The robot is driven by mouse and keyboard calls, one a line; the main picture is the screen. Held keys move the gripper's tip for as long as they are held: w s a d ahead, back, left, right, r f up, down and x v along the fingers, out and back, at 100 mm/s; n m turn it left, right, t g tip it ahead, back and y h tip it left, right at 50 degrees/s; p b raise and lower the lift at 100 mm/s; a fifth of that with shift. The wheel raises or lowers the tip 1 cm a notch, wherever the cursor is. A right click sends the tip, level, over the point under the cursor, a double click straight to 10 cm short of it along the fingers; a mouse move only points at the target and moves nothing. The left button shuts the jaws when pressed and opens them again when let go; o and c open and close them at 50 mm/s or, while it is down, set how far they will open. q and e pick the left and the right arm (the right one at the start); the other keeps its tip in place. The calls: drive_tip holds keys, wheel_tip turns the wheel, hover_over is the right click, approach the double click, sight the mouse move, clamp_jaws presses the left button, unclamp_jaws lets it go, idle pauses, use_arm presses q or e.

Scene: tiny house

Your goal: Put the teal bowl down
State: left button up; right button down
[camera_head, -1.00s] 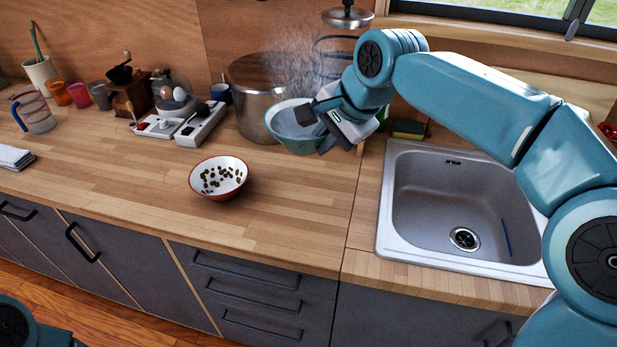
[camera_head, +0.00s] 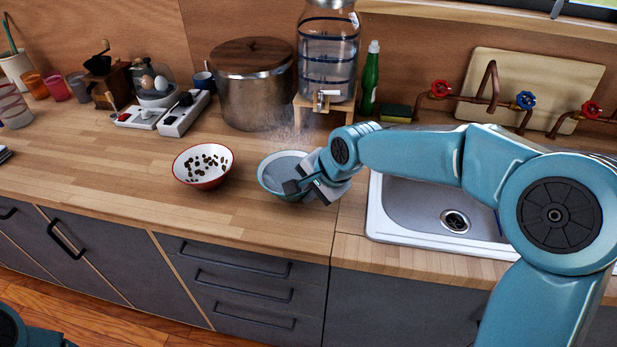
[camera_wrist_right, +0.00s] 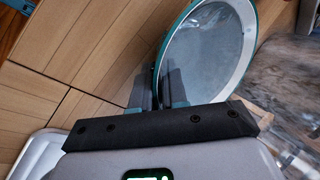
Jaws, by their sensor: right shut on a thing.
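The teal bowl (camera_head: 280,165) with a pale rim is low over the wooden counter, right of the red-and-white bowl. Grey contents fill it, with steam above. My right gripper (camera_head: 293,187) is shut on its right front rim. In the right wrist view, the bowl (camera_wrist_right: 212,48) shows its grey inside, and the dark fingers (camera_wrist_right: 155,90) meet its rim. I cannot tell whether its base touches the counter. My left gripper is out of view.
A red-and-white bowl (camera_head: 202,167) with brown bits stands close left. A lidded steel pot (camera_head: 252,90) and a water dispenser (camera_head: 327,65) on a wooden stand are behind. The sink (camera_head: 410,215) is to the right. Counter in front is clear.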

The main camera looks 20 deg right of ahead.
drive_tip(key=shift+w+f, duration=0.15)
drive_tip(key=shift+f, duration=0.5)
drive_tip(key=shift+r, duration=0.1)
drive_tip(key=shift+f, duration=0.25)
drive_tip(key=c, duration=1.1)
unclamp_jaws()
drive_tip(key=shift+c, duration=0.2)
drive_tip(key=shift+r, duration=0.1)
